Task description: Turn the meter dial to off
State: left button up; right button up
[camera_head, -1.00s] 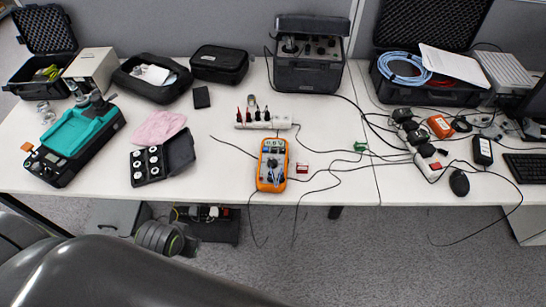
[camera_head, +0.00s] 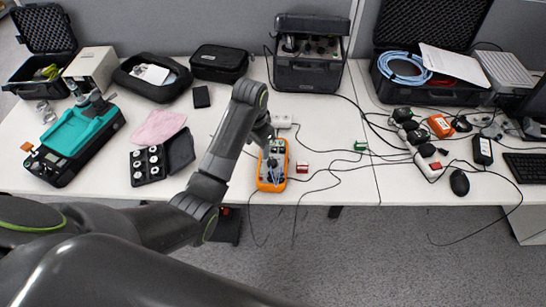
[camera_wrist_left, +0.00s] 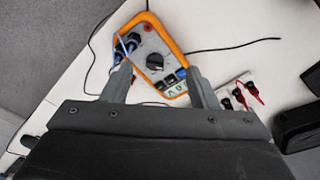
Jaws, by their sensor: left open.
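The orange-rimmed meter (camera_head: 268,186) lies on the white table near its front edge, its upper part partly covered by my left arm. In the left wrist view the meter (camera_wrist_left: 178,42) shows its grey face, with a round black dial (camera_wrist_left: 155,62) in the middle; I cannot read the dial's setting. My left gripper (camera_head: 271,156) is over the meter. In the left wrist view the left gripper (camera_wrist_left: 160,76) is open, its two fingers apart on either side of the dial's line, with nothing between them gripped. My right gripper is not in view.
Blue leads (camera_wrist_left: 122,48) are at one end of the meter. Black cables cross the table there. A black case of round parts (camera_head: 148,166) lies to the left.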

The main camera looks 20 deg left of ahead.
pick_arm(q)
jog(key=m, duration=0.2)
send_near(273, 160)
jog(key=shift+g, duration=0.4)
jog(key=f+b, duration=0.2)
jog(key=b, duration=0.3)
jog(key=f+b, duration=0.2)
jog(key=b, duration=0.3)
jog(key=w+f+b, duration=0.1)
jog(key=f+b, duration=0.1)
jog(key=b, duration=0.3)
jog(key=shift+f, duration=0.9)
jog(key=shift+s+f, duration=0.1)
jog(key=shift+f, duration=0.45)
jog(key=shift+c, duration=0.4)
